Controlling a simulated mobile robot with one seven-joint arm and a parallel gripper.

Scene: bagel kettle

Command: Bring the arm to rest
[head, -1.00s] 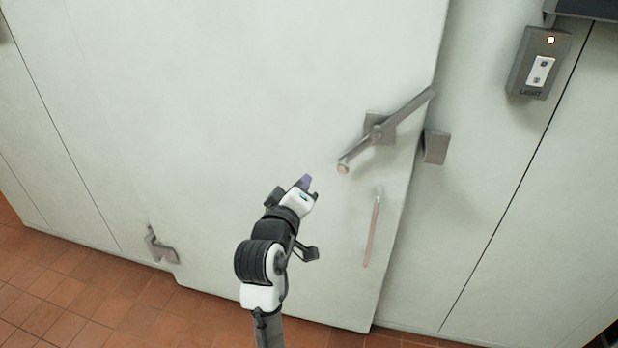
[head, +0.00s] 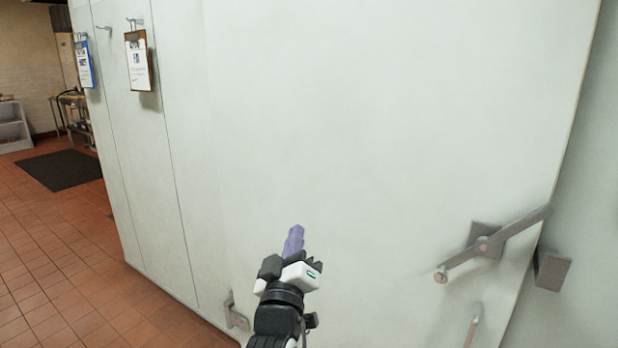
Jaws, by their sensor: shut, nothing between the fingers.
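My gripper (head: 294,242) shows at the bottom middle of the head view, at the end of my arm, which rises from the lower edge. Its purple fingertips are together with nothing between them, pointing up in front of a large white door (head: 390,130). The door's metal latch handle (head: 492,245) is to the right, well apart from my gripper. The lower part of my arm is out of the frame.
A latch catch (head: 551,269) and a lower pull handle (head: 472,331) are at the right. A hinge (head: 236,313) sits low, left of my arm. Two clipboards (head: 138,61) (head: 83,64) hang on the left wall. Open tiled floor (head: 60,240) and a dark mat (head: 60,170) are at left.

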